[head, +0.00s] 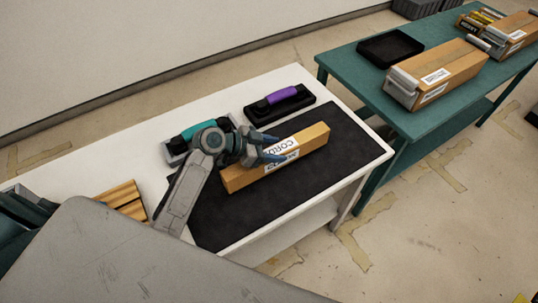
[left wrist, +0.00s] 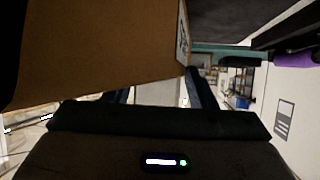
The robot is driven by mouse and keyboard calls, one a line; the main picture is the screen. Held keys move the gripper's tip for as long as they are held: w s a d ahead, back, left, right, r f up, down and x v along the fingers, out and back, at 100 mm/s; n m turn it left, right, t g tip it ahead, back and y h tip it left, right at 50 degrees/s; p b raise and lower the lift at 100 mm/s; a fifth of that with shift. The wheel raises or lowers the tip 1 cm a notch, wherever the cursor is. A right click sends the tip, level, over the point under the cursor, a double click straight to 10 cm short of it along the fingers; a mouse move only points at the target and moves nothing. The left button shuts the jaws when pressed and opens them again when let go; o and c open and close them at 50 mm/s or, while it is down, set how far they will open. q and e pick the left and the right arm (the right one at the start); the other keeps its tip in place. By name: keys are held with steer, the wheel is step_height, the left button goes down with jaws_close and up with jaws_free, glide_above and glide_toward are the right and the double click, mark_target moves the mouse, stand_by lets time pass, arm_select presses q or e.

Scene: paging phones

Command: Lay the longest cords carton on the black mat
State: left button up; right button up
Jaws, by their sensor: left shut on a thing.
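A long brown carton (head: 315,137) with a white label reading "CORDS" is over the black mat (head: 345,160) on the white table. My left gripper (head: 276,150) is shut on it near its middle. The carton lies roughly level; I cannot tell whether it touches the mat or hangs just above it. In the left wrist view the carton (left wrist: 90,50) fills the upper left, close to the jaws. My right gripper is not in view.
A phone with a purple handset (head: 282,95) and one with a teal handset (head: 190,132) stand behind the mat. Wooden pieces (head: 122,198) lie at the left. On the green table (head: 350,58) are a black tray (head: 390,47) and cartons (head: 440,72). The mat's right end is clear.

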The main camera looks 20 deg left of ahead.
arm_select(q)
steer(key=shift+a, duration=0.45)
steer(key=shift+w+a+f, duration=0.1)
steer(key=shift+a+f, duration=0.15)
steer(key=shift+f, duration=0.05)
step_height(320, 180, down, 3)
steer(key=shift+f+b, duration=0.1)
steer(key=shift+b, duration=1.05)
steer(key=shift+d, duration=0.1)
steer(key=o, duration=1.3)
